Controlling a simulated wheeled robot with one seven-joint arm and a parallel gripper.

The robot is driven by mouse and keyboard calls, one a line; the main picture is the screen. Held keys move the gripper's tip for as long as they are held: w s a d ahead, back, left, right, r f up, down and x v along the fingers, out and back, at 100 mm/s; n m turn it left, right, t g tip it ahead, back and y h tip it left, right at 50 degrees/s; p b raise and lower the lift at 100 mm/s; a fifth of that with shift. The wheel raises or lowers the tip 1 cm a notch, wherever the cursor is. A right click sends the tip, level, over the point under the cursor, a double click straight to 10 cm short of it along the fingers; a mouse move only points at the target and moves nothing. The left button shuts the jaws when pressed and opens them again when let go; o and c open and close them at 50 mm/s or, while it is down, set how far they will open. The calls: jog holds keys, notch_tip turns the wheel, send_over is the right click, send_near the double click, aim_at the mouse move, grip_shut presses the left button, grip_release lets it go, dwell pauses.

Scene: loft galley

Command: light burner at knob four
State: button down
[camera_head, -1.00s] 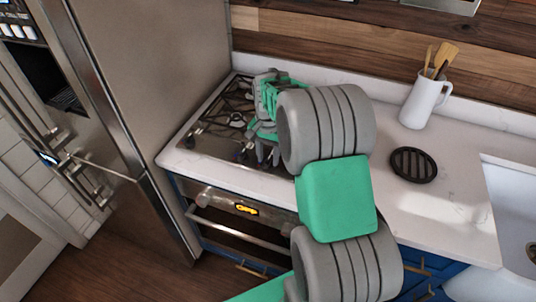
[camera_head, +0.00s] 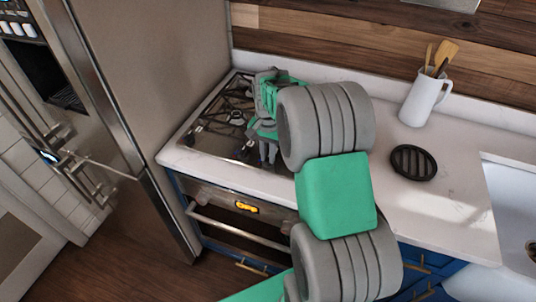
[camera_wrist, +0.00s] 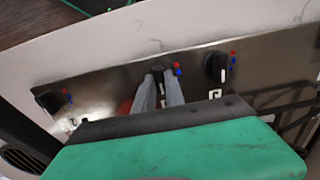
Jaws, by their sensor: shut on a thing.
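The gas cooktop (camera_head: 205,142) is a steel panel with dark grates, set in the white counter. My gripper (camera_head: 267,155) points down at its front strip, at the right end as seen from my head. In the wrist view my gripper (camera_wrist: 160,85) is shut on a dark knob (camera_wrist: 157,73), which is mostly hidden between the grey fingers. Another black knob (camera_wrist: 215,67) with a white line stands to its right, and one more black knob (camera_wrist: 48,102) to its left. Red and blue marks sit beside the knobs. I cannot read any knob number. No flame shows.
A tall steel fridge (camera_head: 190,60) stands left of the cooktop. On the counter to the right are a round black trivet (camera_head: 413,162) and a white jug (camera_head: 420,102) with wooden utensils. A sink (camera_head: 510,225) is at the far right. An oven (camera_head: 240,225) is below.

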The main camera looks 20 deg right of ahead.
jog(key=shift+n, duration=0.4)
jog(key=n+b, duration=0.1)
jog(key=n, duration=0.3)
jog(key=shift+b, duration=0.35)
jog(key=n+b, duration=0.1)
jog(key=n, duration=0.5)
jog(key=n+b, duration=0.1)
jog(key=n, duration=0.9)
jog(key=shift+n, duration=0.3)
jog(key=shift+r, duration=0.1)
jog(key=c, duration=1.4)
grip_release()
